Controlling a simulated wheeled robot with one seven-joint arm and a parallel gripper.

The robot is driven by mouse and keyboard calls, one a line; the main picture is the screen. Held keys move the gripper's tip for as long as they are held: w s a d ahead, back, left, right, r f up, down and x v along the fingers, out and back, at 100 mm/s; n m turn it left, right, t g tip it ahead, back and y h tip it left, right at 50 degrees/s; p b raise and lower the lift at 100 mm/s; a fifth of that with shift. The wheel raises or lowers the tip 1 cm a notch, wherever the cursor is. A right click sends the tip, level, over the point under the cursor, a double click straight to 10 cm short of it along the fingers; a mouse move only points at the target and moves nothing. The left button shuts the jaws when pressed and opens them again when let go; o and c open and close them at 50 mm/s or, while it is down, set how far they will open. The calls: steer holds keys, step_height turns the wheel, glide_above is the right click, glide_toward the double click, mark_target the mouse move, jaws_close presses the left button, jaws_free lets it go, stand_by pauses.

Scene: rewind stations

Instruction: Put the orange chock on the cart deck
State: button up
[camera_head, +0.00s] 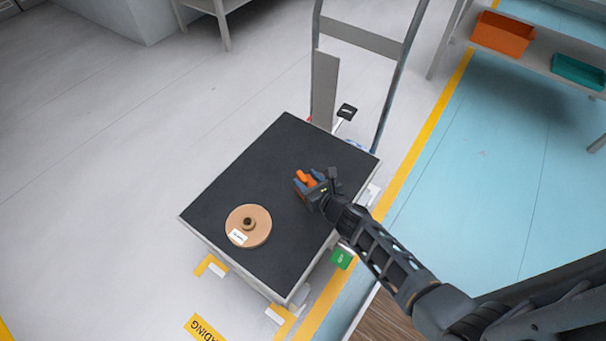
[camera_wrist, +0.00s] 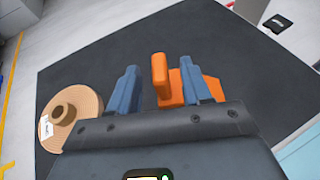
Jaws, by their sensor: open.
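The orange chock (camera_wrist: 162,78) is at the cart deck, with its upright part between the two fingers in the wrist view and its wider part partly behind the right finger. In the head view the orange chock (camera_head: 305,178) shows at my gripper's fingers. My gripper (camera_head: 302,184) is over the deck, its blue fingers apart on either side of the chock; they also show in the wrist view (camera_wrist: 160,92). The cart deck (camera_head: 270,155) is a flat black surface. Whether the chock rests fully on it is partly hidden by the gripper.
A cardboard roll (camera_head: 249,226) with a white label lies on the deck's front left; it is left of the gripper in the wrist view (camera_wrist: 70,113). The cart's grey handle frame (camera_head: 360,38) rises at the back. An orange bin (camera_head: 502,35) and a teal bin (camera_head: 578,72) stand on a shelf.

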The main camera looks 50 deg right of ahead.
steer(key=p+v, duration=0.1)
steer(key=v, duration=0.8)
steer(key=s+a+r+n+y, duration=0.1)
steer(key=s+a+r+n, duration=0.5)
steer(key=n, duration=0.4)
steer(key=s+a+r+n+y, duration=0.1)
steer(key=s+a+r+n, duration=0.35)
steer(key=s+n, duration=0.4)
steer(key=s+a+r+n+t+y, duration=0.1)
steer(key=s+a+r+n, duration=0.1)
steer(key=r+n, duration=0.8)
steer(key=s+a+r+n+t+y, duration=0.1)
steer(key=s+a+r+n, duration=0.2)
steer(key=r+n, duration=0.8)
steer(key=shift+s+r+y, duration=0.4)
steer(key=shift+s, duration=0.05)
steer(key=shift+n, duration=0.25)
